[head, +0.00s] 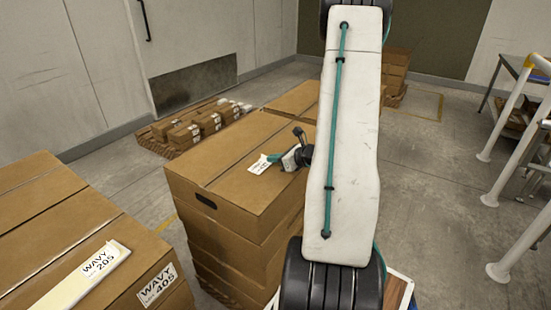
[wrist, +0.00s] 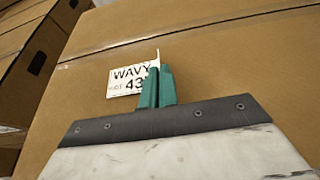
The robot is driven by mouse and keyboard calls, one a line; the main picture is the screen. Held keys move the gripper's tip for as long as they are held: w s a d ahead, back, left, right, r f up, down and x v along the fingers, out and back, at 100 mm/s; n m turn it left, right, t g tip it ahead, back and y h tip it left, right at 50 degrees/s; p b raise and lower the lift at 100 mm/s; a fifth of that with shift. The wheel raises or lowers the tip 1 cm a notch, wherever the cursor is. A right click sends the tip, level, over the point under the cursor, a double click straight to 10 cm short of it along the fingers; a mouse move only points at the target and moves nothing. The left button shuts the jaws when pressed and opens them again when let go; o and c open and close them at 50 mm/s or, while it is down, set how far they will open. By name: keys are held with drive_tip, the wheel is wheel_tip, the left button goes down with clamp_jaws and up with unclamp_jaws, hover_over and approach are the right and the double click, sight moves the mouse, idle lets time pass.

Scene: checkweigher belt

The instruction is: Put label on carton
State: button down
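A white label (wrist: 127,80) printed "WAVY" and a lot number starting 43 is at my gripper's tips in the wrist view. My gripper (wrist: 157,84) has its two green fingers close together, with a thin white edge of the label rising between them. In the head view the label (head: 262,164) is over the top of the middle carton (head: 228,180), and my gripper (head: 275,159) is at its right edge. I cannot tell whether the label touches the carton. The fingers hide the label's right end.
A carton at the left (head: 50,220) bears a white strip marked "WAVY 205" (head: 100,262) and a side label "WAVY 405" (head: 158,285). Small boxes (head: 195,128) lie on a pallet behind. White rails (head: 510,100) stand at the right. Grey floor is clear between.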

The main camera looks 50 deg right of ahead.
drive_tip(key=c, duration=2)
unclamp_jaws()
drive_tip(key=shift+f, duration=0.15)
drive_tip(key=shift+c, duration=0.2)
drive_tip(key=o, duration=0.4)
drive_tip(key=shift+c, duration=0.2)
